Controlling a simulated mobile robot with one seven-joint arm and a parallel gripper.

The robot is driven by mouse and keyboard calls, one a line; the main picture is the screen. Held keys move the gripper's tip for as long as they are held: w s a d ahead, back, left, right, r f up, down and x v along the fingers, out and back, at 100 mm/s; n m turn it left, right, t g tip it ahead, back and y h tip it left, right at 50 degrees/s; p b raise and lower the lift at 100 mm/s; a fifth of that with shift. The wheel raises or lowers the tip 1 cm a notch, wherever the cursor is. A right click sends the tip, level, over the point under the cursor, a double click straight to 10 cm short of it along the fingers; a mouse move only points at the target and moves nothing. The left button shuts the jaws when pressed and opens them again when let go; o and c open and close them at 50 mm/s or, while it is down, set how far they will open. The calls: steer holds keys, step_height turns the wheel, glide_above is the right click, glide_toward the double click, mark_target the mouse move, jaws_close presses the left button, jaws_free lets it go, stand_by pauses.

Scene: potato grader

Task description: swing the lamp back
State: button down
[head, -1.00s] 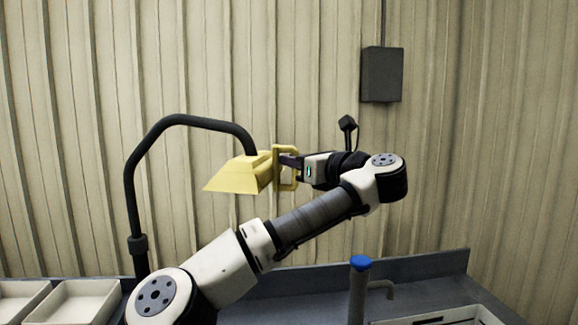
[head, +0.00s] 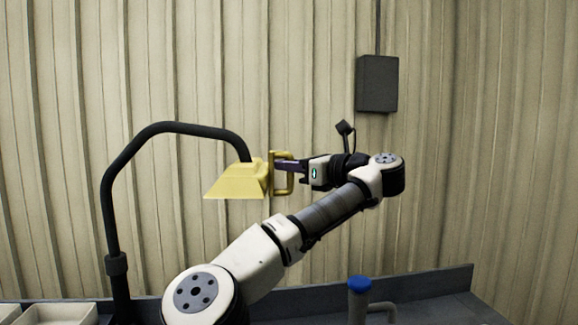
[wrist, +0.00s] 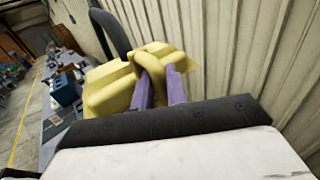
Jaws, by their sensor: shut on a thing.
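The lamp has a yellow shade (head: 236,181) that hangs from a black curved arm (head: 108,205) rising from the bench at the left in the head view. A yellow handle (head: 281,188) stands on the right side of the shade. My gripper (head: 284,166) reaches in from the right and is shut on this handle. In the wrist view the two purple fingers of my gripper (wrist: 160,88) lie either side of the handle bar (wrist: 150,65), with the shade (wrist: 108,88) beyond and to the left.
A blue-capped post (head: 359,284) stands on the grey bench (head: 440,286) at the right. A white tray (head: 60,314) is at the lower left. A dark box (head: 377,83) hangs on the ribbed wall behind.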

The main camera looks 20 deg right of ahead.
steer(key=shift+w+r, duration=0.15)
steer(key=shift+r, duration=0.1)
steer(key=c, duration=1.8)
jaws_free()
steer(key=shift+c, duration=0.2)
steer(key=o, duration=0.3)
steer(key=shift+w+d+f, duration=0.2)
steer(key=shift+w+d, duration=0.05)
steer(key=shift+o, duration=0.2)
steer(key=shift+a, duration=0.1)
steer(key=shift+s, duration=0.1)
